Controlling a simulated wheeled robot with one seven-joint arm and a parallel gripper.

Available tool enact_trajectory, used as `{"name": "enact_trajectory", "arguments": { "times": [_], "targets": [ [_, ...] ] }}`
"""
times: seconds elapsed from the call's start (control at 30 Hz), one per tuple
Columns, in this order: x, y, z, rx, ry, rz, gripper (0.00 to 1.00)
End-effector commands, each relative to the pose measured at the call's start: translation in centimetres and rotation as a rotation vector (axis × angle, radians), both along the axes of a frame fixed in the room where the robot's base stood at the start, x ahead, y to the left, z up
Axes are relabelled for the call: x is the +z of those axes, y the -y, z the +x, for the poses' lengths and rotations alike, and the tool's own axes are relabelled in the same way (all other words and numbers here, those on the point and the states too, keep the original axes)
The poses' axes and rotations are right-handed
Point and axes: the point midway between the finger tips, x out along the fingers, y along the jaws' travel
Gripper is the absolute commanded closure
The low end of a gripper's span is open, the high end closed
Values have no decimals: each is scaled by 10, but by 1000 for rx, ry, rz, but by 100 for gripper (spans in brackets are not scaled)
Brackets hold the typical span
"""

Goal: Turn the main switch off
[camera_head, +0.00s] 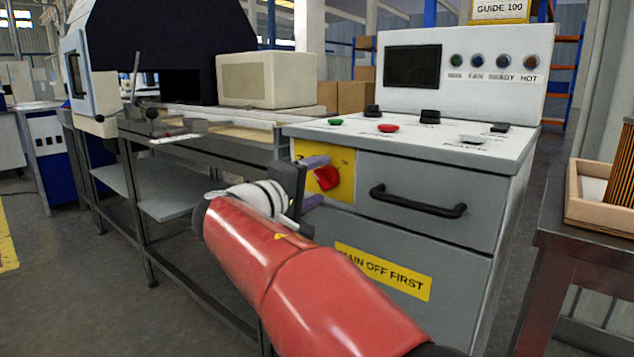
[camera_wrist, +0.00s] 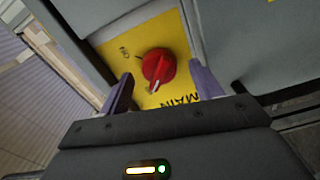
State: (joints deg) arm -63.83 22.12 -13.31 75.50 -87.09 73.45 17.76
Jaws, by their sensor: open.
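The main switch is a red rotary knob (camera_head: 327,178) on a yellow plate (camera_head: 343,160) at the upper left of the grey cabinet's front. In the wrist view the red knob (camera_wrist: 158,66) has a white mark at its lower end, and the yellow plate (camera_wrist: 180,40) reads "MAIN". My gripper (camera_head: 314,181) is open in front of the plate. Its two purple fingers (camera_wrist: 160,92) stand on either side of the knob, apart from it in the wrist view. I cannot tell whether the fingertips reach the knob's depth.
The grey cabinet (camera_head: 420,255) has a drawer with a black handle (camera_head: 418,203) right of the switch and a "MAIN OFF FIRST" label (camera_head: 383,271) below. Its top (camera_head: 400,140) carries green, red and black controls. A metal bench (camera_head: 200,135) stands left; a wooden tray (camera_head: 600,210) sits on a table at right.

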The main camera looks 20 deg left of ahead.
Motion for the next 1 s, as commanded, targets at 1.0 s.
{"name": "enact_trajectory", "arguments": {
  "times": [1.0],
  "targets": [
    [0, -28, -66, 1, 0, -1, 35]
  ]
}}
